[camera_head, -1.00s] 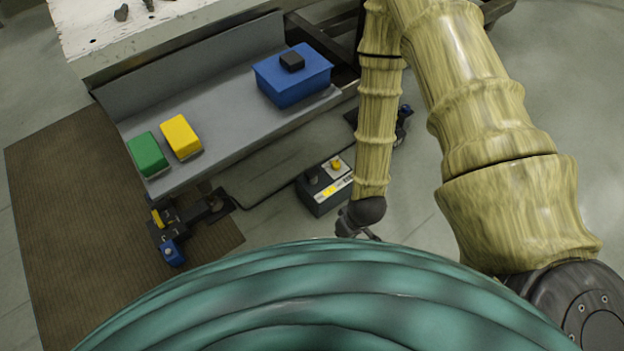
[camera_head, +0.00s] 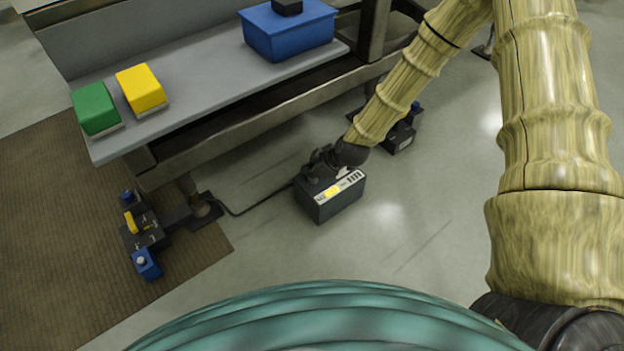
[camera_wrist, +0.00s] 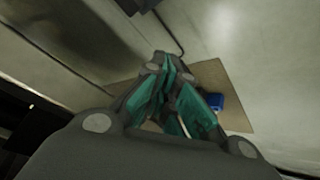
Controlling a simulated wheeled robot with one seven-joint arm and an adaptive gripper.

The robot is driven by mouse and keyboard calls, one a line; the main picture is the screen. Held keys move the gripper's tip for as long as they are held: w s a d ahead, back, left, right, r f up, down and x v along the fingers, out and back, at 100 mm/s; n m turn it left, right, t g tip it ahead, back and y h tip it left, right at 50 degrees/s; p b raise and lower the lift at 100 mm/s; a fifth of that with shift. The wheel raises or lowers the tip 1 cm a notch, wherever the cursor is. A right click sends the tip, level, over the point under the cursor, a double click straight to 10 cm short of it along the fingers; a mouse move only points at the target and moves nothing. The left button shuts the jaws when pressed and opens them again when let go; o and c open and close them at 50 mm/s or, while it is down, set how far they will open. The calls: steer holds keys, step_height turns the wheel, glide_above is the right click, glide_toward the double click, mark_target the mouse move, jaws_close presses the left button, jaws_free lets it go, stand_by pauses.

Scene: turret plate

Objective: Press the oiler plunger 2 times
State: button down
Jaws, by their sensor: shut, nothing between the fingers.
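The oiler appears to be the dark box (camera_head: 332,205) on the floor in front of the bench, with a yellow label and a pale strip on its upper edge. My gripper (camera_head: 318,165) is at the top of this box in the head view. It covers most of the top face, so the plunger is hidden, and I cannot tell whether I touch it. In the wrist view my gripper (camera_wrist: 165,62) has its dark fingers with teal pads drawn together and empty. The oiler cannot be made out in the wrist view.
The grey bench shelf (camera_head: 200,85) carries a green block (camera_head: 96,108), a yellow block (camera_head: 141,90) and a blue bin (camera_head: 288,32). A pedal unit (camera_head: 145,235) stands on the brown mat (camera_head: 60,220). Another small dark unit (camera_head: 398,137) is behind my wrist. Floor in front is open.

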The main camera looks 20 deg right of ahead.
steer(key=w+d+n+t+b, duration=0.2)
steer(key=w+d+n+b, duration=0.1)
steer(key=w+b, duration=0.5)
steer(key=w+n, duration=0.1)
steer(key=w, duration=0.1)
steer(key=shift+w+y, duration=0.3)
steer(key=shift+w, duration=0.1)
steer(key=shift+d+f, duration=0.1)
steer(key=shift+f, duration=0.15)
step_height(320, 180, down, 6)
steer(key=b, duration=0.5)
steer(key=shift+f, duration=0.15)
steer(key=shift+f+b, duration=0.6)
steer(key=shift+f, duration=0.55)
steer(key=shift+f, duration=0.1)
steer(key=shift+f, duration=0.35)
